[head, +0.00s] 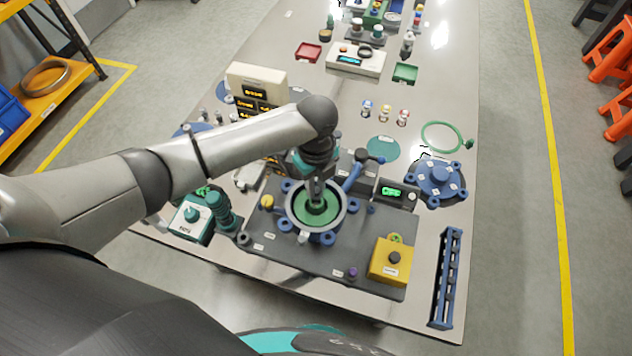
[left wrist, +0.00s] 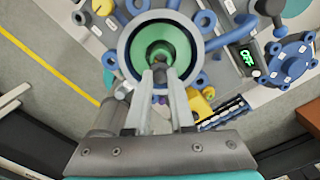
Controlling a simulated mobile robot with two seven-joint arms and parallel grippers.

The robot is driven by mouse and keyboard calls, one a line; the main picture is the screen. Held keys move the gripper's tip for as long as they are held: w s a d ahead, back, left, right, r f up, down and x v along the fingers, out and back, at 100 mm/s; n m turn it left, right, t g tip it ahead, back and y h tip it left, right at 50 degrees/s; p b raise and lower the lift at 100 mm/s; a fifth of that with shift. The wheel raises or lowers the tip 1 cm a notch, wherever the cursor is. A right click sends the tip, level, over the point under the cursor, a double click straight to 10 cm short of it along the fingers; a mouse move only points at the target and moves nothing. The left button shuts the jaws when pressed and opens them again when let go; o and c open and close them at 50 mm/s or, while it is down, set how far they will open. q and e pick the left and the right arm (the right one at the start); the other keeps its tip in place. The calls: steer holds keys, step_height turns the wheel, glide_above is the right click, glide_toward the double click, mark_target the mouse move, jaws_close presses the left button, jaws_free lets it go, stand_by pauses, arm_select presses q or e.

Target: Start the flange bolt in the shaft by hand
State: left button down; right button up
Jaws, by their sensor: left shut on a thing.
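My left gripper (head: 316,190) points down into the open round housing (head: 343,212), over its green inside (head: 300,214). In the left wrist view the two fingers (left wrist: 160,78) reach over the rim of the housing (left wrist: 123,50) toward its dark centre, where the shaft end (left wrist: 161,53) shows. The gripper is shut on a small part, which I take to be the flange bolt; the fingers hide most of it. I cannot tell whether it touches the shaft. My right gripper is not in view.
The housing stands on a dark base plate (head: 266,248) with blue lugs around it. A yellow button box (head: 388,262), a green-lit display (head: 391,191), a blue flange cover (head: 440,178) and a blue rack (head: 446,280) are to the right. A teal device (head: 190,220) is at left.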

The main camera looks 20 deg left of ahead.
arm_select(q)
steer(key=n+p, duration=0.1)
steer(key=n, duration=0.1)
steer(key=n+p, duration=0.1)
steer(key=n, duration=0.1)
steer(key=shift+r+p, duration=0.4)
steer(key=n+p, duration=0.1)
steer(key=n, duration=0.1)
steer(key=shift+f+n, duration=0.15)
steer(key=shift+n, duration=0.15)
steer(key=shift+f, duration=0.1)
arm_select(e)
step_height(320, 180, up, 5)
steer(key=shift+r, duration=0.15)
arm_select(q)
steer(key=shift+p, duration=0.4)
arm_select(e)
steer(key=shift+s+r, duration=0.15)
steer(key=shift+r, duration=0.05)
arm_select(q)
steer(key=shift+f, duration=0.25)
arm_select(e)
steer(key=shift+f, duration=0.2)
arm_select(q)
steer(key=shift+f+b, duration=0.65)
steer(key=shift+f, duration=0.05)
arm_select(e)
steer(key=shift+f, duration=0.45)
